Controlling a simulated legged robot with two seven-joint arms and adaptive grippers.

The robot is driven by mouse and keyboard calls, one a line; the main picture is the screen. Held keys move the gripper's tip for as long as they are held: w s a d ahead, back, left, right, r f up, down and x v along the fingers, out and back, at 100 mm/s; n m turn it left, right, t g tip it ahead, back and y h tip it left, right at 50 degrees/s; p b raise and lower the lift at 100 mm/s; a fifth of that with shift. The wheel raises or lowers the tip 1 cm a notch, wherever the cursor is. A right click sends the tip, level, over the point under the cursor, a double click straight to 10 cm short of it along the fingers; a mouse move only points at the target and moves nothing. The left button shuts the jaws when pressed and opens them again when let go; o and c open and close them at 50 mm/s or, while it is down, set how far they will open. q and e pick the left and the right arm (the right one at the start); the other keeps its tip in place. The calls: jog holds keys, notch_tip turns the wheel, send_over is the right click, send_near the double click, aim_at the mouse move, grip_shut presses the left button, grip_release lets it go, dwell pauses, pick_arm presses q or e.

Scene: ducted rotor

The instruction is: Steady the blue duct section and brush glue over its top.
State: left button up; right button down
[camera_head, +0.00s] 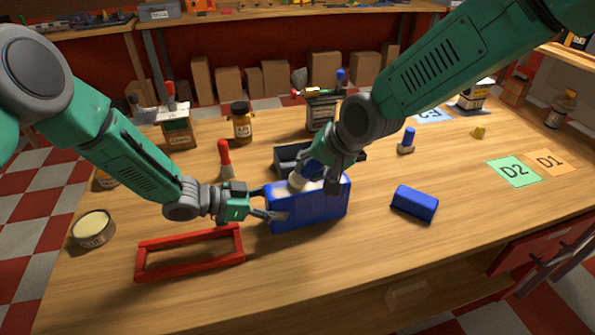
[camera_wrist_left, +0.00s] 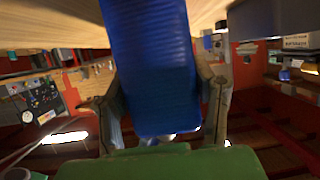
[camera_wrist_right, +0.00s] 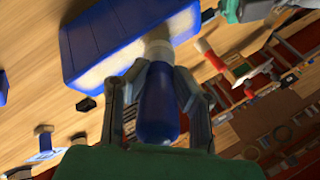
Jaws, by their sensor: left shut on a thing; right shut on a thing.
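The blue duct section (camera_head: 308,208) stands on the wooden table near the middle, with a pale top face. My left gripper (camera_head: 272,214) is shut on its left end; the left wrist view shows the blue wall (camera_wrist_left: 150,65) between the two fingers. My right gripper (camera_head: 318,172) is above the duct section, shut on a blue-handled brush (camera_wrist_right: 155,100). The brush's pale head (camera_wrist_right: 158,48) meets the pale top of the duct section (camera_wrist_right: 120,68) in the right wrist view. In the head view the right gripper partly hides the brush.
A red frame (camera_head: 190,262) lies at front left, beside an open tin (camera_head: 93,229). A dark tray (camera_head: 290,158) sits behind the duct section. A smaller blue block (camera_head: 414,204) lies to the right. Bottles and a red-handled brush (camera_head: 225,160) stand behind. The front right table is clear.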

jog(key=shift+w+d, duration=1.9)
jog(key=shift+d, duration=3.3)
jog(key=shift+s+a, duration=1.55)
jog(key=shift+a, duration=2.6)
jog(key=shift+s+a, duration=1.5)
jog(key=shift+a, duration=2.6)
notch_tip(320, 180, up, 8)
jog(key=shift+w+f, duration=0.1)
jog(key=shift+w+a+f, duration=0.15)
jog(key=shift+w+a, duration=0.15)
jog(key=shift+w, duration=0.2)
